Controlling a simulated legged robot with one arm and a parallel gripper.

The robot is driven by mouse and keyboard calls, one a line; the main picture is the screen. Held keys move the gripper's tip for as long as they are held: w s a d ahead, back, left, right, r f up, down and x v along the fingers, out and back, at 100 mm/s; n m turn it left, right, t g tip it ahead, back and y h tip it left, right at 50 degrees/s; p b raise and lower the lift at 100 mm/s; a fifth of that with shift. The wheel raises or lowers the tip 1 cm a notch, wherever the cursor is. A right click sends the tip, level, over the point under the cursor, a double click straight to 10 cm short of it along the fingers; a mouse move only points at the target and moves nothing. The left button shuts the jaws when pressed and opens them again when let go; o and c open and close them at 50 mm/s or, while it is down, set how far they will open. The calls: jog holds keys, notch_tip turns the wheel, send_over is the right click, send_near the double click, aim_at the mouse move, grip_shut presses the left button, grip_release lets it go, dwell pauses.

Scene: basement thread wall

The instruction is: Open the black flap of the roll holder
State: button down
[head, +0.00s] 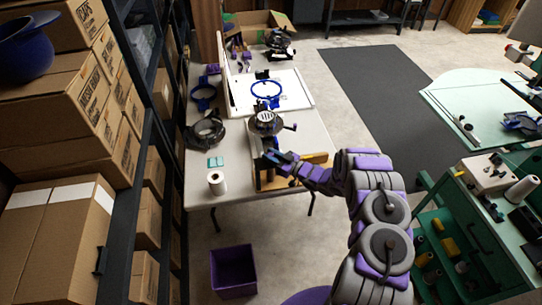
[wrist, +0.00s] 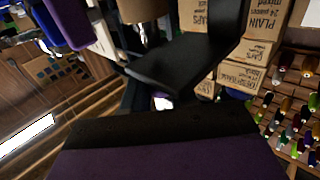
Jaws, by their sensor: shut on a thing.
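The roll holder (head: 263,174) stands at the front right of the white table, with a yellow-brown wooden base and dark upright parts. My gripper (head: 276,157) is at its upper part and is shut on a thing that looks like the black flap. In the wrist view a flat black angled piece (wrist: 185,65), likely the flap, lies just beyond the dark edge of my gripper's purple finger. That finger fills the bottom of the view and hides the contact. How far the flap is tilted cannot be told.
Dark and blue ring hoops lie behind. Shelves with cartons (head: 60,110) line the left. A purple bin (head: 233,270) is on the floor. A green cart (head: 450,240) stands at right.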

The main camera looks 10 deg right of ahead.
aim_at(260, 160)
jog(key=shift+r, duration=0.1)
jog(key=shift+a+r+n+g+h, duration=0.1)
jog(key=shift+r+n+g+h, duration=0.3)
jog(key=shift+n, duration=0.1)
jog(key=shift+a+r+n+g+h+p, duration=0.3)
jog(key=shift+a+r+n+g+h, duration=0.35)
jog(key=shift+r+n+h, duration=0.3)
jog(key=shift+a+r+n+h, duration=0.25)
jog(key=shift+a+n+h, duration=0.2)
jog(key=shift+n+h, duration=0.15)
jog(key=a+h, duration=0.1)
jog(key=a+r+n+g+h, duration=0.1)
jog(key=h, duration=0.1)
jog(key=shift+n+b, duration=0.25)
jog(key=shift+b, duration=0.15)
jog(key=shift+a+r+n+h+b, duration=0.1)
jog(key=shift+a+n+h+b, duration=0.55)
jog(key=shift+a+h, duration=0.2)
jog(key=shift+a+n+g+h+b, duration=0.35)
jog(key=shift+a+n+h+b, duration=0.4)
jog(key=shift+a+h+b, duration=0.65)
jog(key=shift+d+f, duration=0.2)
